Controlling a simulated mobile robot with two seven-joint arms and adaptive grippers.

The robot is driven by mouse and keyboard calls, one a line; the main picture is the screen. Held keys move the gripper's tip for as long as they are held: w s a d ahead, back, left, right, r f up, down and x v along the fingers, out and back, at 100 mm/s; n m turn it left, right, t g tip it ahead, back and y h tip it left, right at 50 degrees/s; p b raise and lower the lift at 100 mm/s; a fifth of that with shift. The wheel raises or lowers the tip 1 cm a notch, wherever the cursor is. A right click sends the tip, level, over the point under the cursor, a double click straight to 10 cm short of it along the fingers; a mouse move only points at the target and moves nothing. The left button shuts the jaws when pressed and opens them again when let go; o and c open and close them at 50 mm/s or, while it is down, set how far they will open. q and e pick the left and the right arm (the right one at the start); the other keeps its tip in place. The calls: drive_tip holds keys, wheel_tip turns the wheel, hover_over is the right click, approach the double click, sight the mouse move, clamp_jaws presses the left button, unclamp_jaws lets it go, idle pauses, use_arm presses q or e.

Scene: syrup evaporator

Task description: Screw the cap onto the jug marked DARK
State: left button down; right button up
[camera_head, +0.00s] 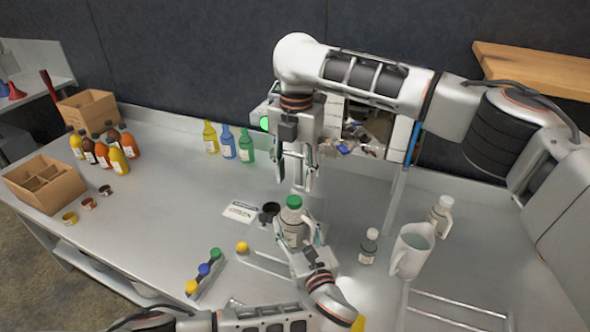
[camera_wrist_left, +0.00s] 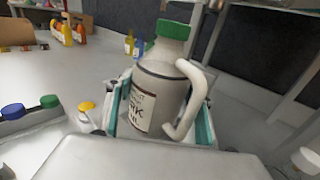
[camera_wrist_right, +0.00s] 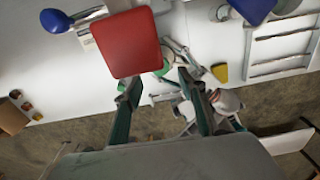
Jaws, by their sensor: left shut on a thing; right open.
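A grey jug (camera_head: 292,228) with a handle stands upright on the table in the head view. In the left wrist view the jug (camera_wrist_left: 160,92) has a label whose visible end reads "RK". A green cap (camera_head: 293,202) sits on its neck, also seen in the left wrist view (camera_wrist_left: 174,29); I cannot tell how tight it is. My left gripper (camera_head: 294,242) is shut around the jug's body, with fingers (camera_wrist_left: 160,118) on both sides. My right gripper (camera_head: 295,186) is open and points down just above the cap. In the right wrist view its fingers (camera_wrist_right: 157,90) are apart.
A black cup (camera_head: 269,211) and a card marked GREEN (camera_head: 240,212) are behind. A small bottle (camera_head: 369,246) and a white pitcher (camera_head: 411,251) stand right.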

sight(295, 199)
drive_tip(key=n, duration=0.1)
drive_tip(key=r+n, duration=0.1)
drive_tip(key=n, duration=0.2)
drive_tip(key=shift+r+n, duration=0.4)
drive_tip(key=shift+f, duration=4.05)
drive_tip(key=shift+c, duration=0.4)
clamp_jaws()
drive_tip(key=m, duration=0.4)
drive_tip(key=shift+m, duration=0.3)
drive_tip(key=m, duration=0.5)
